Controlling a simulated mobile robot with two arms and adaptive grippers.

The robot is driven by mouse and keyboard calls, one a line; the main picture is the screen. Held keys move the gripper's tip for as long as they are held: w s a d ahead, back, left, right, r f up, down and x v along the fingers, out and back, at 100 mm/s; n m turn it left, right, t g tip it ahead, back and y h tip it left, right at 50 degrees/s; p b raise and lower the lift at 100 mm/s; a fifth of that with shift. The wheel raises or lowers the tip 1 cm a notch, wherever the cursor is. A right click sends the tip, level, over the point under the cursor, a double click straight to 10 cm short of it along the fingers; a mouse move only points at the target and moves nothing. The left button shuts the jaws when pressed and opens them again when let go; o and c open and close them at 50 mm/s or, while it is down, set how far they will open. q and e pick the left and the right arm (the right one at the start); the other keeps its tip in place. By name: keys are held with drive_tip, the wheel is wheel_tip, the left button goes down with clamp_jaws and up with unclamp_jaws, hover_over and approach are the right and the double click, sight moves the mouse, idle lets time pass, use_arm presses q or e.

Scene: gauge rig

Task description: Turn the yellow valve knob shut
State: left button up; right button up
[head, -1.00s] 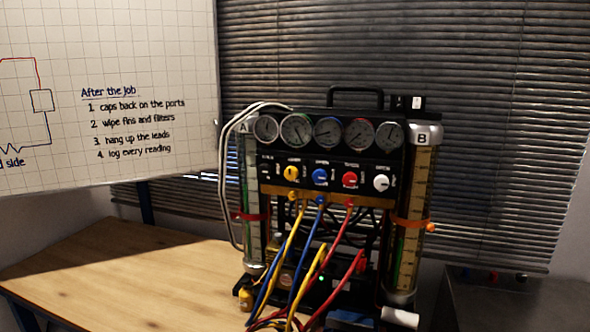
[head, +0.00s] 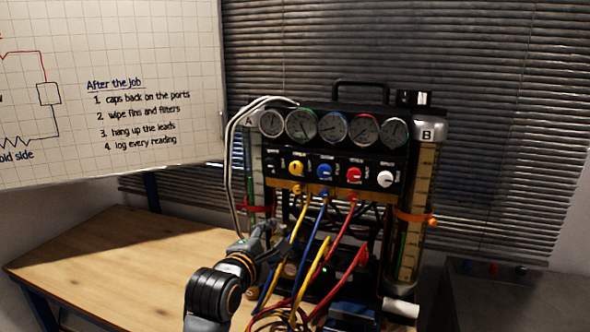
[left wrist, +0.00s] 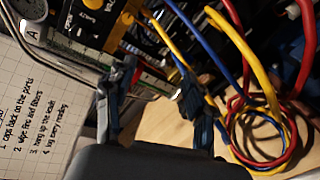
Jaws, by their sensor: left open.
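The yellow valve knob (head: 295,168) is the leftmost of the coloured knobs on the black gauge rig (head: 343,172). A white pointer mark shows on it, too small to read exactly. The knob also appears at the top edge of the left wrist view (left wrist: 93,3), partly cut off. My left gripper (head: 268,238) is below the knob and in front of the rig's lower left part, apart from the knob. In the left wrist view its two fingers (left wrist: 152,98) are spread and hold nothing. My right gripper is not in view.
A blue knob (head: 325,172), a red knob (head: 354,174) and a white knob (head: 385,178) sit to the right. Yellow, blue and red hoses (head: 336,232) hang below the panel, close to my left gripper. The wooden tabletop (head: 130,255) is clear at left.

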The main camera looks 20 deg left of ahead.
sight(295, 169)
use_arm(q)
drive_tip(key=w+r+n+t, duration=0.25)
drive_tip(key=r+n, duration=0.25)
drive_tip(key=r, duration=0.5)
drive_tip(key=w+p, duration=0.3)
drive_tip(key=w, duration=0.9)
drive_tip(key=shift+w+a+r, duration=0.1)
drive_tip(key=shift+w, duration=0.3)
drive_tip(key=shift+w+p, duration=0.3)
drive_tip(key=shift+w, duration=0.4)
clamp_jaws()
